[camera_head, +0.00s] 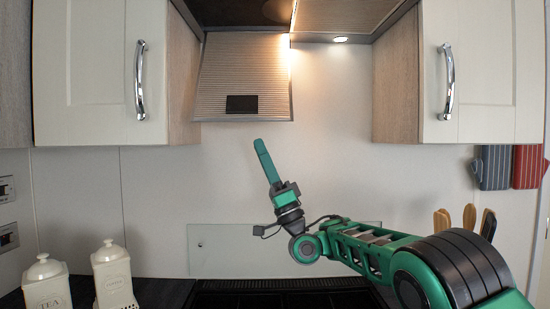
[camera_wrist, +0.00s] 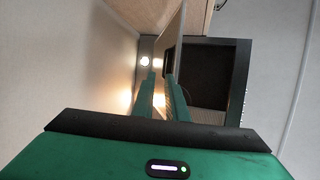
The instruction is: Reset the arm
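My gripper (camera_head: 258,143) is raised in the middle of the head view. Its green fingers point up and slightly left, in front of the pale back wall and below the ribbed hood panel. In the wrist view my gripper (camera_wrist: 160,77) shows two green fingers with a gap between them, and nothing is held there. My arm reaches in from the lower right of the head view, bent at the elbow.
Wall cupboards hang at left (camera_head: 88,75) and right (camera_head: 490,75), with the hood panel (camera_head: 245,85) between them. Two lidded white jars (camera_head: 46,285) (camera_head: 113,277) stand at lower left.

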